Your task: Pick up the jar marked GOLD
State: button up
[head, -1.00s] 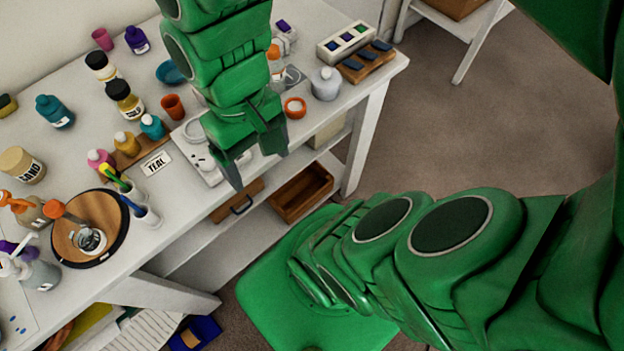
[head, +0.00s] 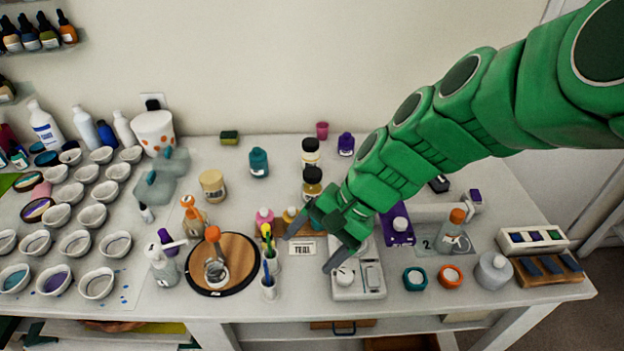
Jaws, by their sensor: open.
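A jar with a black lid and a yellowish body (head: 312,187) stands upright near the middle of the table; its label is too small to read for certain now. A similar black-lidded jar with a pale label (head: 310,153) stands just behind it. My gripper (head: 312,250) is open and empty, with its fingers spread above the TEAL card and the left edge of the white scale. It is in front of both jars and apart from them. My wrist partly covers the area just right of the nearer jar.
Small pink and yellow bottles (head: 265,219) stand left of my gripper. The TEAL card (head: 302,249) and white scale (head: 371,293) lie below it. A round wooden turntable (head: 240,255) is at left. A teal bottle (head: 259,163) and purple bottle (head: 346,144) flank the black-lidded jars.

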jog(key=w+a+m+t+y, duration=0.25)
jog(key=w+m, duration=0.25)
jog(key=w, duration=0.4)
jog(key=m+t+y, duration=0.2)
jog(key=m+t, duration=0.3)
jog(key=m, duration=0.8)
send_near(306, 175)
jog(key=x, duration=0.4)
jog(key=shift+w+d+f+m+t, duration=0.25)
jog(key=shift+w+d+m, duration=0.15)
jog(key=shift+w+m, duration=0.1)
jog(key=shift+x, duration=1.2)
jog(key=shift+w+a+f, duration=0.9)
jog(key=shift+a+f, duration=0.1)
jog(key=shift+a, duration=0.05)
jog(key=shift+x, duration=1)
